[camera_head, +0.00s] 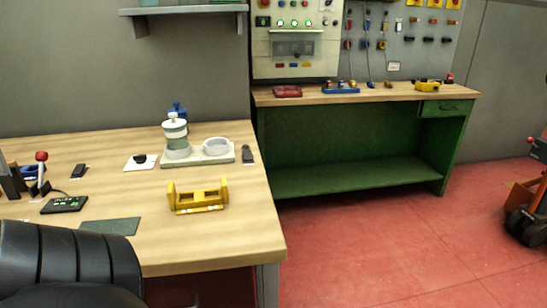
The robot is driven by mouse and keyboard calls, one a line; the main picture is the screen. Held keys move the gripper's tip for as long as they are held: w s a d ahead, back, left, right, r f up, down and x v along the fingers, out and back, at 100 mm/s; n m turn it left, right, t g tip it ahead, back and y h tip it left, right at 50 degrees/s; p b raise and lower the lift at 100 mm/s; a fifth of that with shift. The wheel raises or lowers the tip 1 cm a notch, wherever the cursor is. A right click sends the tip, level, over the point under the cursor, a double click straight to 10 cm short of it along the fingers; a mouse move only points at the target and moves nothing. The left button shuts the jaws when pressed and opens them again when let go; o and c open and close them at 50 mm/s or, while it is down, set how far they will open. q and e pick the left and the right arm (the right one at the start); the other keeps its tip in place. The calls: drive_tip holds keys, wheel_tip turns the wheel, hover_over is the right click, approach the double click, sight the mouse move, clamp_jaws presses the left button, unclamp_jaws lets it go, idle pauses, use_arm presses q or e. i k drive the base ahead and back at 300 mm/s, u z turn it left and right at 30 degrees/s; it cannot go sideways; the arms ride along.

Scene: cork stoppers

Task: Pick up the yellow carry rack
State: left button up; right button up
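The yellow carry rack (198,206) stands on the right part of the near wooden table, close to its right edge. It has raised ends and a bar between them. It looks empty, though it is small in the view. Neither of my grippers shows in the head view.
The wooden table (240,235) has bare wood around the rack. A green workbench (340,187) stands behind right.

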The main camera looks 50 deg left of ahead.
sight(199, 193)
drive_tip(key=i, duration=2.1)
drive_tip(key=u, duration=2.45)
